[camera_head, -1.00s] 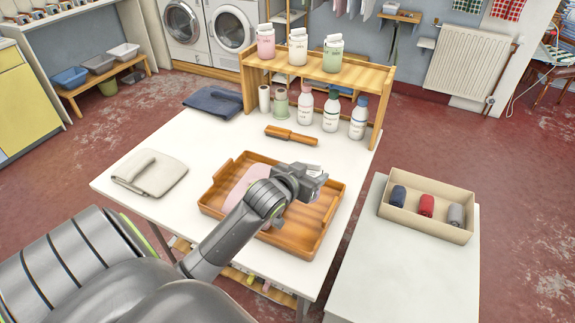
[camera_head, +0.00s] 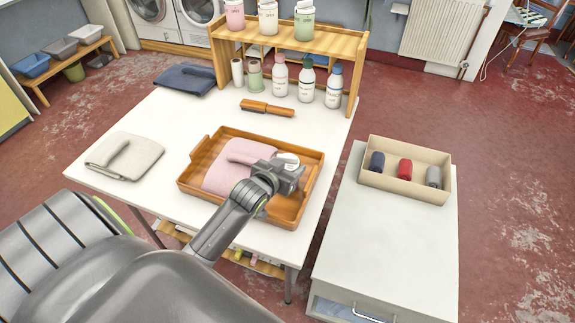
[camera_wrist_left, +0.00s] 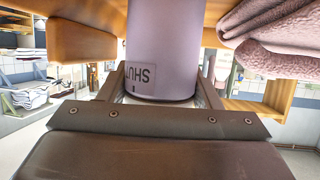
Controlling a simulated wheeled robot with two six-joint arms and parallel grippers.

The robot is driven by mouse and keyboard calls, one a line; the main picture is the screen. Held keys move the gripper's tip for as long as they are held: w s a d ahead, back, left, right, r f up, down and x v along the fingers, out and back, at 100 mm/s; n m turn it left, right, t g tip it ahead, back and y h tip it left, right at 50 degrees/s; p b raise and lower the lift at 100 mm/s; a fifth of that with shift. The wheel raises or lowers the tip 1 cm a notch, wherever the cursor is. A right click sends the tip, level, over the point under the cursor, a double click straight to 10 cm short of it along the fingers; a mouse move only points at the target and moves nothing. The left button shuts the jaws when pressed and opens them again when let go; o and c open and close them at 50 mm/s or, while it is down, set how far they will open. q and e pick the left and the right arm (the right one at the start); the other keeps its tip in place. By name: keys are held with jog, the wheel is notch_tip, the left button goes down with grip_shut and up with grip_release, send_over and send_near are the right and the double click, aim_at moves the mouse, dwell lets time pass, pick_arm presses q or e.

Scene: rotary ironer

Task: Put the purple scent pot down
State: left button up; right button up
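The purple scent pot (camera_wrist_left: 160,40) stands between the fingers of my left gripper (camera_wrist_left: 162,90) in the left wrist view. Its label reads SHUT, upside down in that picture. The fingers lie close along both sides of it. In the head view my left gripper (camera_head: 290,183) is over the right part of the wooden tray (camera_head: 196,178) and mostly hides the pot. A pale round top (camera_head: 288,160) shows just behind the gripper. I cannot tell whether the pot's base touches the tray. My right gripper is not in view.
A folded pink towel (camera_head: 228,168) lies in the tray, left of the gripper. A cream folded cloth (camera_head: 125,158), a wooden-handled brush (camera_head: 267,108) and a shelf with bottles (camera_head: 290,45) are on the table. A box of rolled cloths (camera_head: 405,190) stands on a cabinet at right.

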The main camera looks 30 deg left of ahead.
pick_arm(q)
jog(key=o, duration=0.5)
jog(key=shift+c, duration=0.2)
jog(key=shift+r, duration=0.2)
jog(key=a+v, duration=0.1)
jog(key=v, duration=1.1)
jog(key=shift+d, duration=0.45)
